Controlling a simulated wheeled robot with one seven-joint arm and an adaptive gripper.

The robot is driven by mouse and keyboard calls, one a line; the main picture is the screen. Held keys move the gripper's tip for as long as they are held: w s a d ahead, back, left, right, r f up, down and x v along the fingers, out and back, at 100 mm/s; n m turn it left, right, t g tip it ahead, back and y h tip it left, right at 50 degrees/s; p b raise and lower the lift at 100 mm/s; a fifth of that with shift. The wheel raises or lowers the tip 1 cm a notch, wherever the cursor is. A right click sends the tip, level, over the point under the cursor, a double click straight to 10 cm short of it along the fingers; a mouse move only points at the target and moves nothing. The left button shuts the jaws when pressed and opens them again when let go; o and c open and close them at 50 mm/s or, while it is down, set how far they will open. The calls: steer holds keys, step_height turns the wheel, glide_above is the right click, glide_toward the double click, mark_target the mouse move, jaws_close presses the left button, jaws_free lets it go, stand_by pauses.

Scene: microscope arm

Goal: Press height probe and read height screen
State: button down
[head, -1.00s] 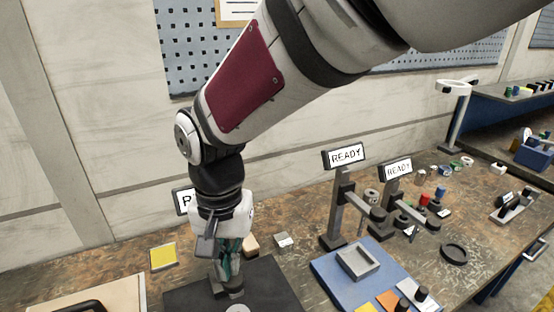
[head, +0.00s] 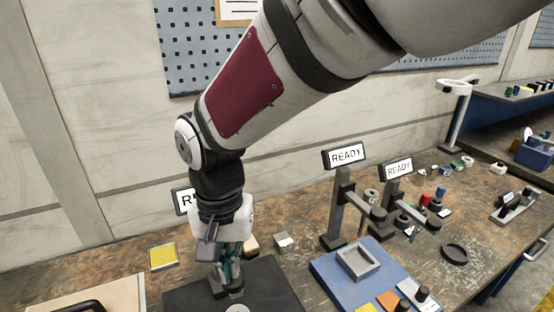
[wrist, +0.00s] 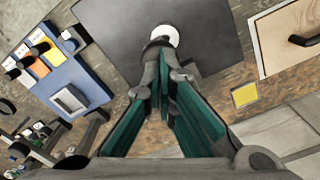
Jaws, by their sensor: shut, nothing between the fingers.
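My gripper (head: 232,293) is shut and points down over a dark mat (head: 190,297), close to a pale round disc (head: 237,308) on it. In the wrist view the fingertips (wrist: 160,45) overlap the near edge of the white disc (wrist: 166,35); I cannot tell whether they touch. A screen (head: 183,200) behind my gripper is mostly hidden, with only its first letter showing. Two other screens, one in the middle (head: 346,155) and one further right (head: 398,168), read READY on grey stands. I cannot tell which parts are the height probe and height screen.
A blue tray (head: 330,272) with a grey square frame (head: 358,261) lies to the right. A yellow square (head: 163,257) and a pale board (head: 85,298) lie to the left. Small blocks sit just behind my gripper. A dark ring (head: 454,254) lies at the right.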

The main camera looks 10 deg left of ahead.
mark_target(234, 286)
steer(key=shift+f+b, duration=0.8)
steer(key=shift+f, duration=2.45)
steer(key=shift+r+p, duration=2.45)
steer(key=shift+r, duration=1.4)
step_height(234, 286, up, 12)
